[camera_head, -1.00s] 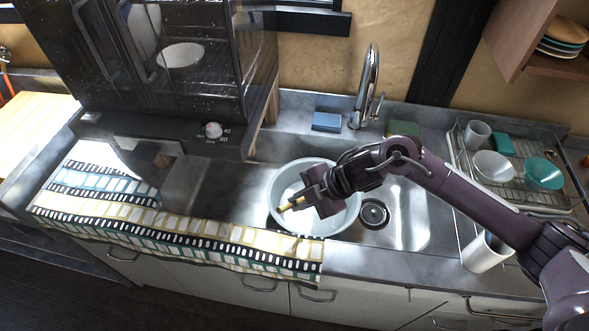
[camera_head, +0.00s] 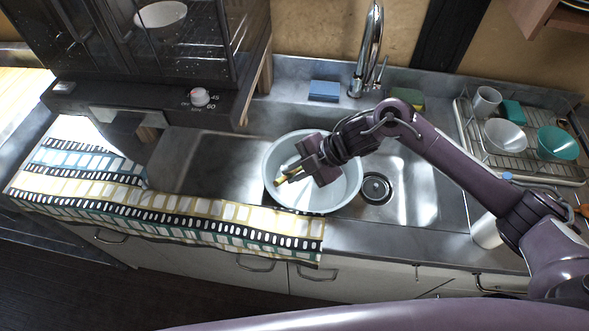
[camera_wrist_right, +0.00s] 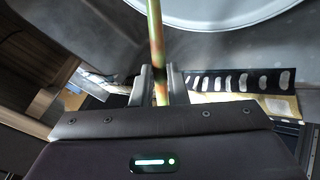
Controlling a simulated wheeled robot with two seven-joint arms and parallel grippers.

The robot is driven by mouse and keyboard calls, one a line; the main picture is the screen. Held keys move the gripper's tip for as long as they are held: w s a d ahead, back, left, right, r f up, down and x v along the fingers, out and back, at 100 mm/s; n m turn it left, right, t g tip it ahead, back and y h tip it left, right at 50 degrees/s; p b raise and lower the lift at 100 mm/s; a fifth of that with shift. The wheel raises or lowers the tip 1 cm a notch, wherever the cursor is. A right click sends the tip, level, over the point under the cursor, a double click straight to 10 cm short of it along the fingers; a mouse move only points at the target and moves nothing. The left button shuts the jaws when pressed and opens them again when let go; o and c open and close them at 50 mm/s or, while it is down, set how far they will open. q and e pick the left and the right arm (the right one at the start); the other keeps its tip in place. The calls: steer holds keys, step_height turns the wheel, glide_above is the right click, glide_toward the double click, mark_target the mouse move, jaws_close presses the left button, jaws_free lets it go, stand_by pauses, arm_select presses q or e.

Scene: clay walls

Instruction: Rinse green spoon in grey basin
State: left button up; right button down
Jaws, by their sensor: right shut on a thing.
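My right gripper (camera_head: 296,170) is over the grey basin (camera_head: 347,190), which sits in the metal sink. In the wrist view the gripper (camera_wrist_right: 158,88) is shut on a thin, mottled green and orange handle (camera_wrist_right: 155,35), which I take for the green spoon. The handle reaches up toward the basin's pale rim (camera_wrist_right: 215,25). In the head view a short yellowish piece (camera_head: 281,181) shows by the fingertips, inside the basin's outline. The spoon's bowl is not clearly visible. My left gripper is out of view.
A tall faucet (camera_head: 369,50) stands behind the sink, with a blue sponge (camera_head: 324,90) beside it. A dish rack (camera_head: 480,150) with cups and bowls is at the right. A patterned cloth (camera_head: 180,212) covers the front left counter edge, below a dark glass-fronted cabinet (camera_head: 200,60).

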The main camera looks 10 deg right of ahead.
step_height(320, 180, down, 8)
steer(key=w+d+b, duration=0.1)
steer(key=b, duration=0.5)
steer(key=shift+w+f, duration=0.2)
steer(key=shift+d, duration=0.1)
stand_by(0.9)
steer(key=shift+r, duration=0.15)
stand_by(0.8)
step_height(320, 180, up, 14)
steer(key=p, duration=1.1)
stand_by(0.3)
steer(key=shift+r, duration=0.15)
stand_by(1.8)
step_height(320, 180, up, 4)
steer(key=p, duration=0.3)
steer(key=shift+p, duration=0.35)
